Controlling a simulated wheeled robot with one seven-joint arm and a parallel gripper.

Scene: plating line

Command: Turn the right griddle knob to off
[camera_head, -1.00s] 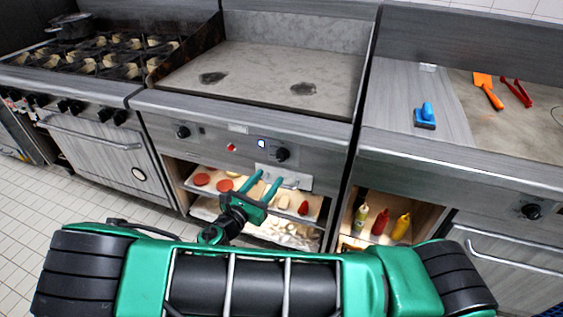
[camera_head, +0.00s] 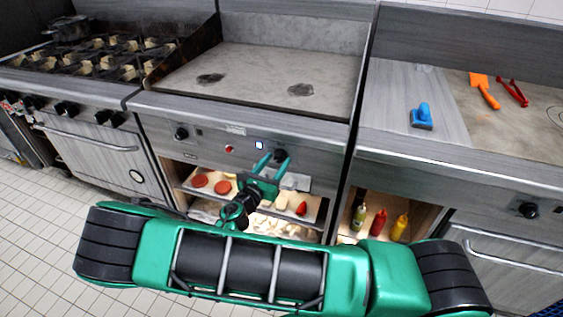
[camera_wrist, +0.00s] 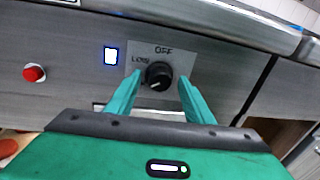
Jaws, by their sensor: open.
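The right griddle knob (camera_head: 281,155) is a round black dial on the griddle's front panel. In the wrist view the knob (camera_wrist: 159,76) sits on a plate marked OFF at the top and LOW at the upper left. Its pale mark points to the lower left, away from OFF. My green gripper (camera_head: 271,163) is open, and its fingers (camera_wrist: 160,92) stand on either side of the knob in the wrist view. I cannot tell whether they touch it. The left griddle knob (camera_head: 181,134) is on the same panel.
A lit blue-white switch (camera_wrist: 111,56) and a red button (camera_wrist: 34,73) are left of the knob. The griddle top (camera_head: 262,74) is above. Below is a shelf with food trays (camera_head: 211,193). Sauce bottles (camera_head: 379,221) stand in the right cubby.

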